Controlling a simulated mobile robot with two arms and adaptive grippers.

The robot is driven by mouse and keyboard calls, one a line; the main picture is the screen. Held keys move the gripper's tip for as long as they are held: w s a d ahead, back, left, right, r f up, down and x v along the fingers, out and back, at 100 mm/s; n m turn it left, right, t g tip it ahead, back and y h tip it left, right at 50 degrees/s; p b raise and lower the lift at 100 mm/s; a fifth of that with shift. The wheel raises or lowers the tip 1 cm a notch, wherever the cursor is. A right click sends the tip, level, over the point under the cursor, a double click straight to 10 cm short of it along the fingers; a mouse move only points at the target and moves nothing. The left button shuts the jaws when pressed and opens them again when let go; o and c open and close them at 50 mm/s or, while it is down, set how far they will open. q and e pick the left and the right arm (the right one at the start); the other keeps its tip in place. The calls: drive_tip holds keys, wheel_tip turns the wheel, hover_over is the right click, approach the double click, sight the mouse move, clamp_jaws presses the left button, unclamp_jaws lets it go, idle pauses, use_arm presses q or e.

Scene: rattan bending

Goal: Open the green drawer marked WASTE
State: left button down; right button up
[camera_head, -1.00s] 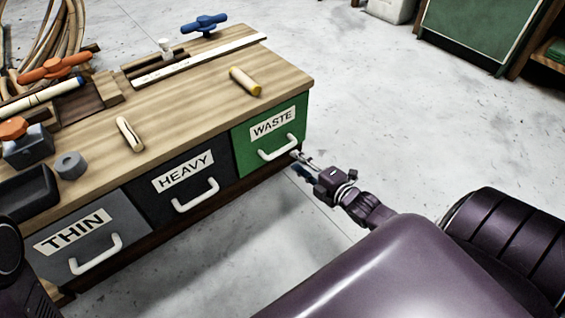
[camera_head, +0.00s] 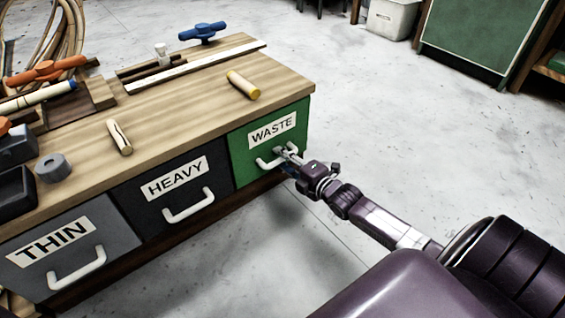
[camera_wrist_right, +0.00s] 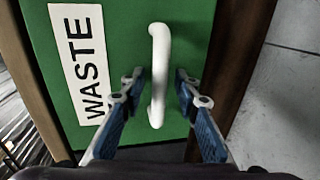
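The green drawer marked WASTE (camera_head: 250,153) is at the right end of the workbench front and looks shut. Its white bar handle (camera_head: 268,161) is partly hidden by my right gripper (camera_head: 285,154) in the head view. In the right wrist view the drawer (camera_wrist_right: 110,28) fills the middle, with the handle (camera_wrist_right: 158,75) running up and down. My right gripper (camera_wrist_right: 158,85) is open, with one blue-padded finger on each side of the handle. Gaps show between the fingers and the handle. My left gripper is not in view.
The black HEAVY drawer (camera_head: 150,210) and grey THIN drawer (camera_head: 25,275) sit to the left, each with a white handle. A yellow-ended rod (camera_head: 243,85) and other items lie on the wooden top (camera_head: 190,110). The floor (camera_head: 400,130) to the right is clear.

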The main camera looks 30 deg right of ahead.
clamp_jaws()
idle(0.3)
